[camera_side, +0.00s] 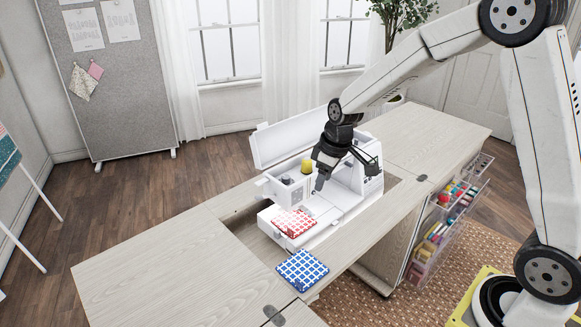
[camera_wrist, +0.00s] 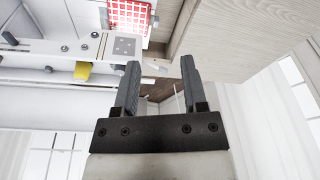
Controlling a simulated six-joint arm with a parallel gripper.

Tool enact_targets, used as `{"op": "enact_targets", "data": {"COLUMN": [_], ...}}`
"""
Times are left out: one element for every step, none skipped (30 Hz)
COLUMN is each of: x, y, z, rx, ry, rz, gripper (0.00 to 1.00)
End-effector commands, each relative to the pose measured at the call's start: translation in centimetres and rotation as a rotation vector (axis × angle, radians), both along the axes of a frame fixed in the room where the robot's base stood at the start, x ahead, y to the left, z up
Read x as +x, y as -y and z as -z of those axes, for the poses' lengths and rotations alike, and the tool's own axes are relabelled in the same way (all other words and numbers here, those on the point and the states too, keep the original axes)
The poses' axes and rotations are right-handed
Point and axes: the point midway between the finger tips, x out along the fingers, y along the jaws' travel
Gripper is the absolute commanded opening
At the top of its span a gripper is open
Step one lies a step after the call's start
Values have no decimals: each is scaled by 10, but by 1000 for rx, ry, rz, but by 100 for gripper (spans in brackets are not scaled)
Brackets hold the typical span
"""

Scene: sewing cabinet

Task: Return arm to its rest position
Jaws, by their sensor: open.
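My gripper (camera_side: 346,178) is open and empty above the white sewing machine (camera_side: 346,201) in the side view. In the wrist view its two dark fingers (camera_wrist: 158,88) stand apart with nothing between them. A red-and-white patterned cloth (camera_side: 294,223) lies on the machine's bed at the front left. The red cloth also shows at the top of the wrist view (camera_wrist: 125,17), beyond the fingertips. A blue-and-white patterned cloth (camera_side: 302,269) lies on the cabinet top in front of the machine. A yellow thread spool (camera_side: 307,166) stands on the machine; it appears in the wrist view too (camera_wrist: 82,70).
The wooden cabinet top (camera_side: 160,265) is bare at the left, and its right part (camera_side: 430,140) is clear. The machine's white lid (camera_side: 285,143) stands raised behind it. Clear drawers (camera_side: 445,225) with colourful supplies hang at the cabinet's right side.

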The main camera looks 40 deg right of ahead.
Motion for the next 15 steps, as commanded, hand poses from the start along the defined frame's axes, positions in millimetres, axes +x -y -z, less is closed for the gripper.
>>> {"op": "enact_targets", "data": {"x": [-13, -21, -31, -38, -46, -56, -64, -72, -83, -91, -99, -109, -116, -123, -132], "y": [-4, -6, -8, -10, -12, -14, -15, -17, -19, -21, -22, -23, -24, -26, -27], "z": [-2, -2, -2, -2, -2, -2, -2, -2, -1, 0, 0, 1, 2, 3, 4], "rx": [-5, -6, -8, -10, -11, -13, -14, -14, -14, -14, -15, -14, -13, -12, -11], "ry": [0, 2, 2, 5, 5, 7, 9, 11, 13, 15, 19, 21, 23, 25, 28], "rz": [24, 42, 65, 82, 99, 122, 139, 155, 178, 194, 210, 231, 246, 259, 275], "gripper": [55, 55, 55, 55, 55, 55, 55, 55, 55, 55, 55, 55, 55, 55, 55]}}
